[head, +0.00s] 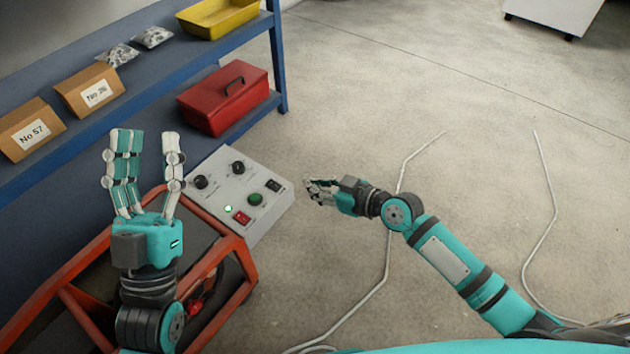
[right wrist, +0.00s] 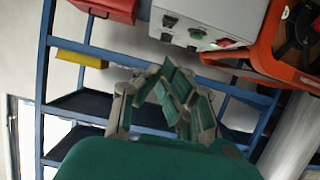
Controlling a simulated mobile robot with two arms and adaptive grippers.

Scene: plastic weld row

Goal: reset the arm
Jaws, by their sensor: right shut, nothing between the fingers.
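My right arm (head: 455,265) reaches in from the lower right over the bare floor. Its gripper (head: 312,190) is shut and empty, just right of a grey control box and apart from it. In the right wrist view its fingers (right wrist: 160,85) come together with nothing between them. My left gripper (head: 147,145) points up at the left, above the orange frame, with its fingers spread apart and nothing between them. The control box (head: 225,168) has black knobs, a red switch, a green button and a lit green lamp.
The orange frame (head: 243,265) stands below the left gripper. A blue shelf (head: 160,80) holds cardboard boxes (head: 90,90), clear bags (head: 152,37), a yellow bin (head: 218,18) and a red toolbox (head: 225,97). White cables (head: 415,152) lie on the floor. Floor right of the shelf is mostly clear.

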